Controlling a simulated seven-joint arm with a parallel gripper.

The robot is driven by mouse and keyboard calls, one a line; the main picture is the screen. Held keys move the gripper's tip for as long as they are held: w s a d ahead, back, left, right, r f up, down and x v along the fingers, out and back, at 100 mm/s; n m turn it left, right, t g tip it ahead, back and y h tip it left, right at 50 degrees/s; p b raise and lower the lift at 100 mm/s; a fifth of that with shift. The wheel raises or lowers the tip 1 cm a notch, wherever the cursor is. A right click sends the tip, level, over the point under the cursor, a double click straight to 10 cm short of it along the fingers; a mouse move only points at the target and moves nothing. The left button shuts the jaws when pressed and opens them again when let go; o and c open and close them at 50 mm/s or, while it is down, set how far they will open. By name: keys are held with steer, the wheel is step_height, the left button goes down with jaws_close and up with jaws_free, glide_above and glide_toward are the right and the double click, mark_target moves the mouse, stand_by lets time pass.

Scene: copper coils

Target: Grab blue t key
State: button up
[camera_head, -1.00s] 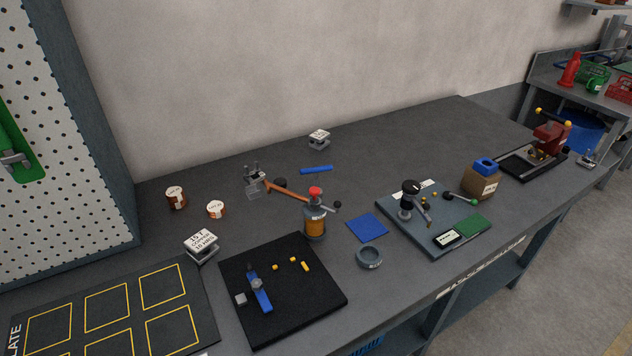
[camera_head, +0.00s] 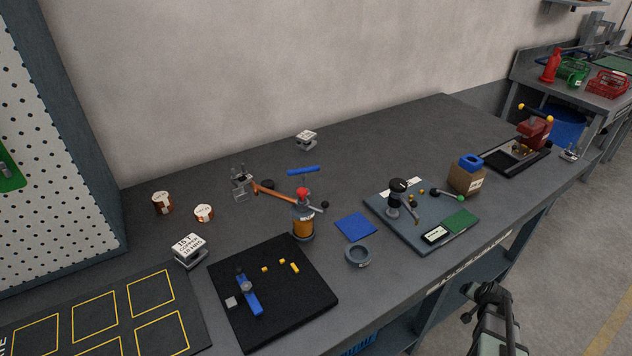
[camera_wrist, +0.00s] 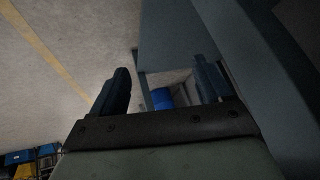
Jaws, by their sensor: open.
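Two blue pieces could be the blue t key, and I cannot tell its T shape clearly. One is a slim blue bar (camera_head: 303,170) lying flat near the back of the bench. The other is a blue piece with a grey knob (camera_head: 249,296) on the black mat (camera_head: 310,310). My gripper (camera_head: 487,292) is at the lower right, off the front edge of the bench, far from both. In the wrist view my gripper (camera_wrist: 163,88) has its two dark fingers wide apart with nothing between them.
An orange-bodied torch-like tool (camera_head: 303,225), a blue square pad (camera_head: 355,227), a grey ring (camera_head: 358,256) and a grey board with fittings (camera_head: 405,235) stand between. Two copper coils (camera_head: 162,204) sit at left. The bench around the blue bar is mostly clear.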

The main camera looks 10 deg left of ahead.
steer(key=w+d+r+m+t+h, duration=0.15)
steer(key=w+d+r, duration=0.25)
steer(key=d+r, duration=0.4)
steer(key=w+d+r+t+h, duration=0.25)
steer(key=w+d+r, duration=0.25)
steer(key=r, duration=0.5)
steer(key=w+d+r+m+t+h, duration=0.1)
steer(key=w+d+r+t, duration=0.1)
steer(key=w+d+r, duration=0.4)
steer(key=w+a+r+n+g+y, duration=0.1)
steer(key=w+a+r+n+y, duration=0.6)
steer(key=w+a+r+n, duration=1.1)
steer(key=a+r+g+y, duration=0.2)
steer(key=a+r+g, duration=0.15)
steer(key=a, duration=1.85)
steer(key=n+g+h, duration=0.3)
steer(key=n+g, duration=0.2)
steer(key=g, duration=0.3)
glide_toward(303, 172)
steer(key=shift+w+r, duration=0.1)
steer(key=shift+w, duration=0.6)
steer(key=shift+s+a, duration=0.15)
steer(key=shift+s, duration=0.05)
steer(key=shift+f, duration=0.25)
step_height(303, 172, down, 13)
steer(key=shift+w+f, duration=0.1)
steer(key=shift+f, duration=0.05)
